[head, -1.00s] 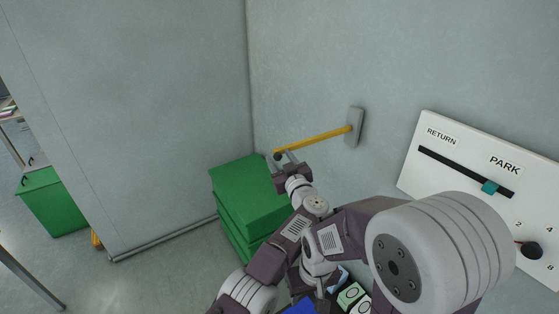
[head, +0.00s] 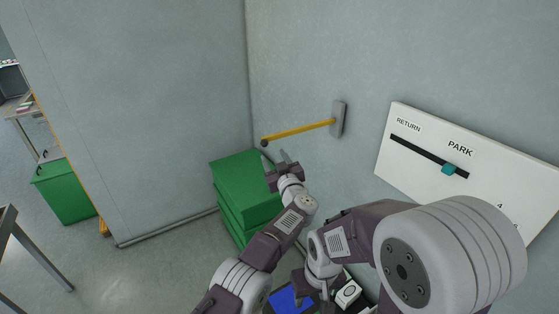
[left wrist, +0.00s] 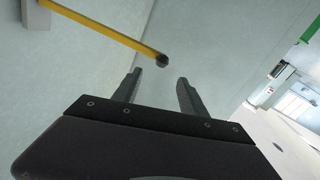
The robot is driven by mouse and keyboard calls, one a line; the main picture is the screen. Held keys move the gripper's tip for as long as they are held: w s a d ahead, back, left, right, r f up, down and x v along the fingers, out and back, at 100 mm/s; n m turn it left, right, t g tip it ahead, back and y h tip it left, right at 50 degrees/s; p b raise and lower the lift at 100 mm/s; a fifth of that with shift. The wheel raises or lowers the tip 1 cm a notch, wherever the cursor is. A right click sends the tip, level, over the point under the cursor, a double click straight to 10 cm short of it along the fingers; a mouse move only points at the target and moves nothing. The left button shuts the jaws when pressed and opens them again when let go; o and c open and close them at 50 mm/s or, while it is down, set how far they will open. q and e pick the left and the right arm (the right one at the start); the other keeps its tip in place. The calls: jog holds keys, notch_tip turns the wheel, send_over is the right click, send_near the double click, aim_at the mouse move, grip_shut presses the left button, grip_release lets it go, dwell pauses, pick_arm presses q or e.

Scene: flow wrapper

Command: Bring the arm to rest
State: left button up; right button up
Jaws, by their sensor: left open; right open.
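A yellow lever arm (head: 298,132) slopes down to the left from a grey mount (head: 338,119) on the wall and ends in a black knob (head: 264,143). My left gripper (head: 276,160) is open and empty just below the knob. In the left wrist view the knob (left wrist: 162,60) shows just beyond the open fingers (left wrist: 160,84), apart from them. A white panel (head: 500,165) marked RETURN and PARK has a black slot with a teal slider (head: 448,169) towards its PARK end. My right gripper (head: 326,294) points down at the bottom edge, partly cut off.
Stacked green crates (head: 247,180) stand against the wall below my left gripper. Another green bin (head: 65,192) stands far left beyond a grey partition (head: 150,130). A blue item (head: 291,298) and a white block (head: 348,292) lie near my right gripper. Floor at left is open.

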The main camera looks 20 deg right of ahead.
pick_arm(q)
jog(key=w+a+r+n+y, duration=0.2)
jog(key=w+a+r, duration=0.1)
jog(key=a+r, duration=0.45)
jog(key=w+a+r+n+y, duration=0.2)
jog(key=w+a+r, duration=0.1)
jog(key=a+r, duration=0.5)
jog(key=s+a+r+m, duration=0.1)
jog(key=a+r+m, duration=0.15)
jog(key=a, duration=0.65)
jog(key=s+a+r+m, duration=0.1)
jog(key=a+r+m, duration=0.15)
jog(key=a, duration=0.55)
jog(key=s+a+f+m+g+h, duration=0.2)
jog(key=s+f+g+h, duration=0.15)
jog(key=s+f, duration=0.6)
jog(key=s+a+f+m+g+h, duration=0.15)
jog(key=s+f+g, duration=0.25)
jog(key=s+f, duration=0.6)
jog(key=s+f+n+g, duration=0.1)
jog(key=s+f+g, duration=0.3)
jog(key=s+f, duration=0.4)
jog(key=s+f+n+g, duration=0.1)
jog(key=s+f+g, duration=0.4)
jog(key=s, duration=1)
notch_tip(320, 180, down, 4)
jog(key=shift+a+r, duration=0.25)
jog(key=shift+a, duration=0.2)
